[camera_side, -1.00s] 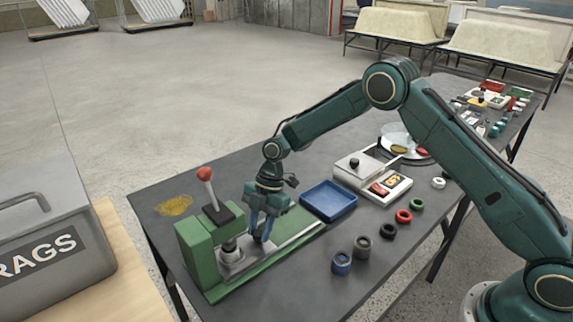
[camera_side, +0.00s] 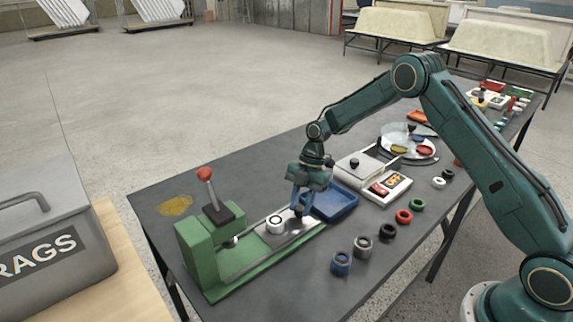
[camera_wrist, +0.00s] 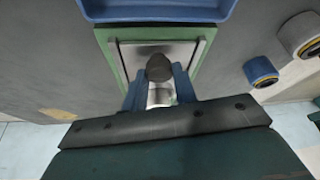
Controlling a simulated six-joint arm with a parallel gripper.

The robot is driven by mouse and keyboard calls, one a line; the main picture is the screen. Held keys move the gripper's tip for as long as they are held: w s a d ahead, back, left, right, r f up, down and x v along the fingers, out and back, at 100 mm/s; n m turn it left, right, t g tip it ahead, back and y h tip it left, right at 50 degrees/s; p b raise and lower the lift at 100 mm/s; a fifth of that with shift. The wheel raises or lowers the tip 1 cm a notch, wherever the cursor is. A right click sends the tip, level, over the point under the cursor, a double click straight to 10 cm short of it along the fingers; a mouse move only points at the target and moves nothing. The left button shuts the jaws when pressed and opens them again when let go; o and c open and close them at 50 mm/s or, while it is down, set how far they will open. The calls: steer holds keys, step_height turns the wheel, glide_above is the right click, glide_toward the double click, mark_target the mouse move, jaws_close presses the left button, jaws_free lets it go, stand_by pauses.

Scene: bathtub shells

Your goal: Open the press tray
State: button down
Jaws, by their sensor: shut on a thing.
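The green press (camera_side: 205,255) stands at the table's near left, its red-knobbed lever (camera_side: 205,175) tilted up. The silver press tray (camera_side: 262,234) is slid out along the green rails, away from the press head. My gripper (camera_side: 298,208) is at the tray's outer end, beside the blue bin. In the wrist view, my gripper's blue fingers (camera_wrist: 160,84) are shut on the tray's dark knob (camera_wrist: 158,67), with the silver tray plate (camera_wrist: 135,54) around it.
A blue bin (camera_side: 333,213) lies close to the rail's outer end. Several coloured rings, including a blue one (camera_side: 341,263), stand along the near right side. The table left of the press is clear except a yellow patch (camera_side: 174,206).

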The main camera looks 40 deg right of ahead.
steer(key=shift+d, duration=0.3)
steer(key=c, duration=1.1)
jaws_free()
steer(key=shift+r, duration=0.1)
steer(key=v, duration=1.3)
steer(key=shift+r, duration=0.35)
steer(key=shift+d, duration=0.1)
